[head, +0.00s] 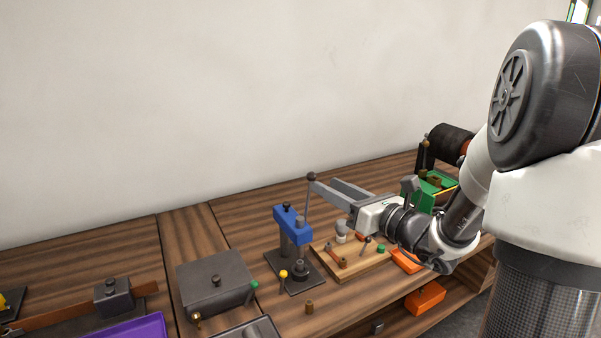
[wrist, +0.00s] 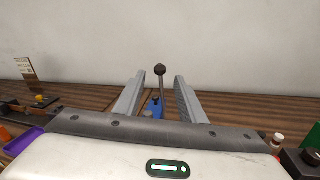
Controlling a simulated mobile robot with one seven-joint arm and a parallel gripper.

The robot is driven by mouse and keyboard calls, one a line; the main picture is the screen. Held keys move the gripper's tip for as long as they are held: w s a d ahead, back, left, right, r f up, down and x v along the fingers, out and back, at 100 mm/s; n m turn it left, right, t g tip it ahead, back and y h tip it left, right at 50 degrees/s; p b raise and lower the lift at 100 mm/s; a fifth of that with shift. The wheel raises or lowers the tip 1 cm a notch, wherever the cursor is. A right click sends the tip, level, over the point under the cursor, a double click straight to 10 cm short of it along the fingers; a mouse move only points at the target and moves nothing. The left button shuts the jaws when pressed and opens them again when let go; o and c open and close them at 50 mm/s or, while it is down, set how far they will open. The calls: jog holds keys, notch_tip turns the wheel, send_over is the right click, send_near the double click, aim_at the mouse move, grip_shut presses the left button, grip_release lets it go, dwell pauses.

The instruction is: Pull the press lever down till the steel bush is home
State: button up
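The arbor press (head: 292,226) has a blue head on a dark column and base plate, and stands on the wooden bench. Its lever (head: 307,202) points up, nearly upright, with a dark ball knob (head: 311,176) on top. A dark steel round part (head: 299,267), perhaps the bush in its seat, sits under the press head; how deep it sits I cannot tell. My gripper (head: 323,184) is open beside the top of the lever. In the wrist view the knob (wrist: 159,70) shows between the two spread fingers, with clear gaps on both sides. Part of the blue head shows below it.
A wooden board (head: 352,266) with small tools and parts lies right of the press. Orange bins (head: 425,298) are lower right. The wall behind is bare.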

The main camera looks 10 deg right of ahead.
send_over(308, 200)
jog(key=x, duration=0.3)
grip_shut()
